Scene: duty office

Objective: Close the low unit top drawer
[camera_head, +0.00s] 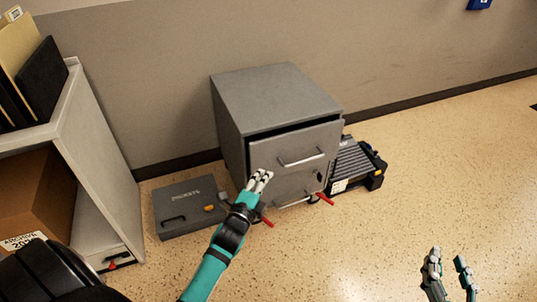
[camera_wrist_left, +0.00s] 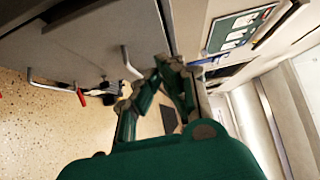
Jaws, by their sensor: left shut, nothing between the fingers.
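The low unit (camera_head: 275,95) is a grey metal cabinet against the wall. Its top drawer (camera_head: 318,143) stands slightly out, with a dark gap along its upper edge and a bar handle (camera_head: 302,159) on its front. My left gripper (camera_head: 261,176) is shut and empty, at the left part of the drawer front; I cannot tell whether it touches. In the left wrist view its fingertips (camera_wrist_left: 170,66) are close to the grey front, beside a bar handle (camera_wrist_left: 130,62). My right gripper (camera_head: 449,268) is open and empty, well to the right over the floor.
A grey case (camera_head: 188,203) lies on the floor left of the unit. A black ribbed device (camera_head: 355,166) lies right of it. Red items (camera_head: 324,198) show by the lower drawer. A shelf (camera_head: 100,190) with a cardboard box (camera_head: 35,195) stands left. The floor at right is free.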

